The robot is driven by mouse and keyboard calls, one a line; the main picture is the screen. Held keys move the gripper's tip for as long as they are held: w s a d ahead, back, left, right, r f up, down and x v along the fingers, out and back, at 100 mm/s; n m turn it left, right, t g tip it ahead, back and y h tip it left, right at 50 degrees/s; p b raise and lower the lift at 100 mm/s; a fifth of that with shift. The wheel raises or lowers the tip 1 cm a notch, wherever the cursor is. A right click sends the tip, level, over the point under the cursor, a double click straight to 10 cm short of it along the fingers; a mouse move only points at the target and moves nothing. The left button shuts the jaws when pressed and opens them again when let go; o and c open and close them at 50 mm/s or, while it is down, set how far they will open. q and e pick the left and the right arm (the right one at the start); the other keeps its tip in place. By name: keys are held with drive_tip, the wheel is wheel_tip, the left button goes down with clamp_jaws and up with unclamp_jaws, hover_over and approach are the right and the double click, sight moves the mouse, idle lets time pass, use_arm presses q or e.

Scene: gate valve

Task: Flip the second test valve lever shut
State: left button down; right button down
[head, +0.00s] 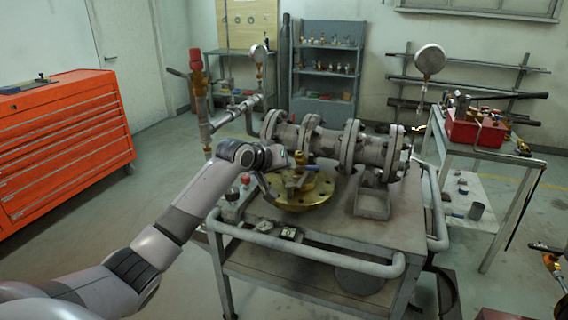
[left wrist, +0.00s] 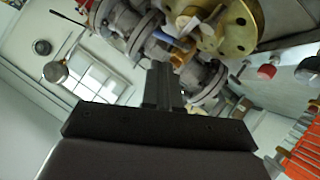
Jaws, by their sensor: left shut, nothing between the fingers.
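A small brass valve (head: 299,163) with a blue lever (head: 312,168) stands on a round brass flange (head: 305,196) on the cart. The blue lever also shows in the left wrist view (left wrist: 172,40), just beyond my fingertips. Which lever is the second one is not clear. My right gripper is out of view.
The grey flanged pipe assembly (head: 335,146) lies across the cart behind the brass flange. A red knob (head: 245,178) sits left of my gripper. A cart rail (head: 310,250) runs along the front. A side table with a red box (head: 472,130) stands right.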

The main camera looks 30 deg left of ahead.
use_arm(q)
drive_tip(key=shift+s+r, duration=0.35)
drive_tip(key=shift+s, duration=0.25)
idle(0.3)
